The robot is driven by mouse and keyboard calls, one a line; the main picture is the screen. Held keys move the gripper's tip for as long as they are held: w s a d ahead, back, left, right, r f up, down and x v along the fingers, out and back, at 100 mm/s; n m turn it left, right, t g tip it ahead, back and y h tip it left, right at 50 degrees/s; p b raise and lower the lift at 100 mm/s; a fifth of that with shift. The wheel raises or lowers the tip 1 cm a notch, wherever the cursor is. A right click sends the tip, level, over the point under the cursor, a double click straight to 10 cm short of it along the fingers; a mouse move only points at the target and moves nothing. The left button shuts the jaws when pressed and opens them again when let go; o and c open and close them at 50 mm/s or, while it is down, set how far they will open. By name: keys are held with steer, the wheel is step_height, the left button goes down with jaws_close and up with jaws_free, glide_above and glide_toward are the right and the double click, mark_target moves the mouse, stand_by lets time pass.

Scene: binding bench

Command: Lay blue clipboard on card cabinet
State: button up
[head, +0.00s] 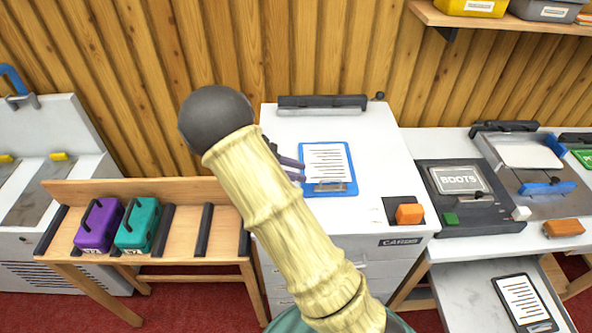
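The blue clipboard (327,187), with a lined white sheet and a metal clip at its near end, appears to lie flat on top of the white card cabinet (372,150), which is marked CARDS. My gripper (298,170) is at the clipboard's left edge. Its two purplish fingers show apart from each other, with no part of the clipboard visible between them. My arm hides the rest of the gripper, so contact with the clipboard is unclear.
An orange block (410,214) sits at the cabinet top's front right corner. A black bar device (322,102) runs along its back. A wooden rack (190,190) with purple and teal cases stands left. A BOOTS machine (465,205) stands right, above another clipboard (522,300).

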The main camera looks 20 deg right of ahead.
steer(key=shift+s+d, duration=0.15)
steer(key=shift+s, duration=0.15)
steer(key=s+m+y, duration=0.1)
steer(key=s+y, duration=0.1)
steer(key=s+m+y, duration=0.2)
steer(key=s+f+m+y, duration=0.1)
steer(key=s+m+y, duration=0.1)
steer(key=s, duration=0.1)
steer(key=shift+d+y, duration=0.1)
steer(key=shift+y, duration=0.2)
steer(key=s+m+t+y, duration=0.1)
steer(key=s+a+m+t+y, duration=0.1)
steer(key=s+m, duration=0.1)
steer(key=s+a+r+m+y, duration=0.1)
steer(key=y, duration=0.1)
steer(key=shift+s+a+r+m+t, duration=0.1)
steer(key=shift+s+m+t, duration=0.2)
steer(key=shift+t, duration=0.1)
steer(key=s+m+t, duration=0.1)
steer(key=s+r+m+t+y, duration=0.1)
steer(key=m, duration=0.1)
steer(key=s+a+r+m+t+y, duration=0.1)
steer(key=m, duration=0.1)
steer(key=shift+s+a, duration=0.1)
steer(key=shift+s, duration=0.05)
